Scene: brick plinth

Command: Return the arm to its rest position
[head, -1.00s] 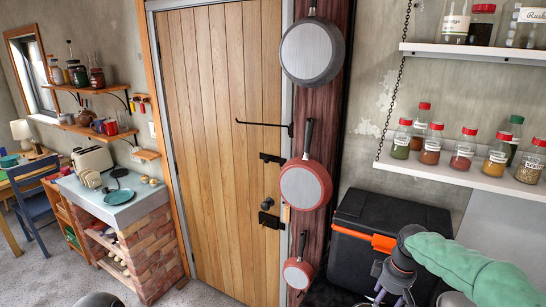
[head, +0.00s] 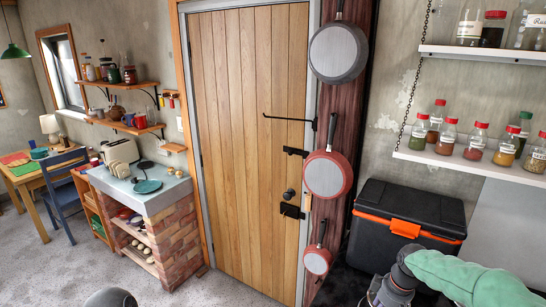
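My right arm (head: 465,278), in a green sleeve, comes in from the lower right in the head view. Its dark wrist and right gripper (head: 388,292) are at the bottom edge, in front of the black cooler box (head: 412,212) with the orange latch. The fingers are mostly cut off by the frame, so I cannot tell whether they are open or shut. No held object shows. My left gripper is not in view.
A brick plinth (head: 176,246) with a pale top, toaster (head: 121,153) and teal plate (head: 147,186) stands left of the wooden door (head: 250,140). Pans hang right of the door. Shelves with spice jars (head: 480,170) are above the cooler. Carpet (head: 70,270) is clear at lower left.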

